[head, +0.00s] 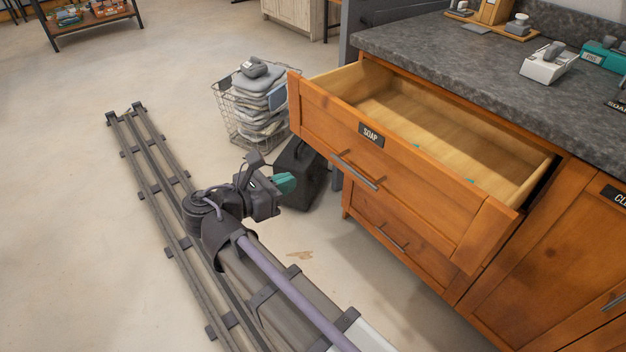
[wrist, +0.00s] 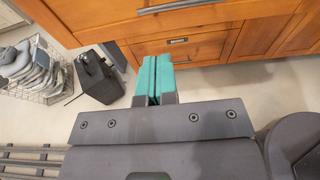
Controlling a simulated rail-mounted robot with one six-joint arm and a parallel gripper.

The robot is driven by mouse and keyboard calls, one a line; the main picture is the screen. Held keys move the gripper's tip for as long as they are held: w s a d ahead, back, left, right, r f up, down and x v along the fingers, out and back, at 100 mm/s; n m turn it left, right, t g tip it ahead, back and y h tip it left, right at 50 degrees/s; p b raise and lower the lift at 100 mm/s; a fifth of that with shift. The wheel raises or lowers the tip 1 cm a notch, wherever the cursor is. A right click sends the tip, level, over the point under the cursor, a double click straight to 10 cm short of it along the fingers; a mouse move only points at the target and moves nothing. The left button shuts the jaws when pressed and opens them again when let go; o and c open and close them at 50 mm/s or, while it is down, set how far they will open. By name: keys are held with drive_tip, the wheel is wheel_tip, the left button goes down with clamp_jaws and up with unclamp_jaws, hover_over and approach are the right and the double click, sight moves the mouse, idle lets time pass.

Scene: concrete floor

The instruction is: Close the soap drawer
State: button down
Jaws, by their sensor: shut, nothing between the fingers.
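The soap drawer (head: 410,190) is the top drawer of a wooden cabinet, with a black SOAP label (head: 371,134) and a metal bar handle (head: 354,171). It stands pulled well out, and its inside looks mostly empty with a few small teal bits. My gripper (head: 287,183) is left of the drawer front and apart from it, with teal fingertips. In the wrist view, the teal fingers (wrist: 154,78) are together and empty. The drawer front (wrist: 120,14) and part of its handle (wrist: 175,5) show at the top of the wrist view.
A lower drawer (head: 400,240) is shut below. The grey countertop (head: 480,60) holds small items. Open floor (head: 70,240) lies left of my rail.

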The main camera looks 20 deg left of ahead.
sight(341, 163)
drive_tip(key=b+x, duration=0.2)
drive_tip(key=x, duration=1.1)
drive_tip(key=shift+w+d, duration=0.1)
drive_tip(key=shift+w, duration=0.05)
drive_tip(key=shift+w, duration=0.15)
